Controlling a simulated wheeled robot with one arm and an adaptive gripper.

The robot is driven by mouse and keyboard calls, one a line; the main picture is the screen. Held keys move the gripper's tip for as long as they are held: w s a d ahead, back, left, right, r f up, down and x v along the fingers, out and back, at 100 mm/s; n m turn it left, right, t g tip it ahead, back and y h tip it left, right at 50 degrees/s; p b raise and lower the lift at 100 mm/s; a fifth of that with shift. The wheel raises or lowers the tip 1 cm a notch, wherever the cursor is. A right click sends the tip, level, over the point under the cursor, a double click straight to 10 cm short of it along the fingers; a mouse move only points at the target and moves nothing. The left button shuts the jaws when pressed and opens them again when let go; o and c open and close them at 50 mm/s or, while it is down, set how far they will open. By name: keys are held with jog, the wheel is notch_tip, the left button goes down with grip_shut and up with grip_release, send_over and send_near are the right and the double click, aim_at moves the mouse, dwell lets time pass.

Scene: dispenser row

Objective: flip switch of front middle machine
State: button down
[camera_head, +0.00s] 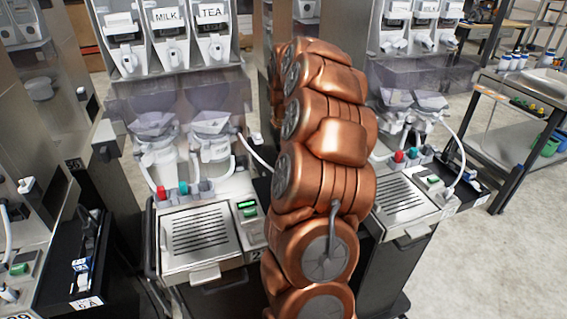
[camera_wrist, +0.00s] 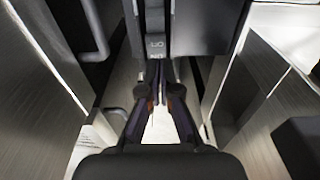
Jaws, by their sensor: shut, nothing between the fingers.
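The middle machine (camera_head: 190,228) has a slotted metal drip tray and dispensers labelled MILK and TEA above. A green-lit element (camera_head: 246,208) shows on its panel, right of the tray. In the wrist view, my gripper (camera_wrist: 157,88) is shut and empty, its fingers pointing into a narrow dark space. A narrow grey strip with light markings (camera_wrist: 156,46), possibly the switch, lies just beyond the fingertips. I cannot tell whether they touch it. My copper arm hides part of the middle machine's right side in the head view, and my gripper is not seen there.
A similar machine (camera_head: 400,205) stands to the right, and another (camera_head: 22,265) at the left edge. In the wrist view, metal panels (camera_wrist: 45,80) flank the gripper closely. Open floor (camera_head: 470,265) shows at the right, beside a dark-framed table (camera_head: 520,110).

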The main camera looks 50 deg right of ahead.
notch_tip(320, 180, up, 11)
jog(key=w+b, duration=0.1)
jog(key=b, duration=0.1)
jog(key=shift+w+d+r, duration=0.2)
jog(key=shift+w+d, duration=0.1)
jog(key=shift+d, duration=0.1)
dwell(0.7)
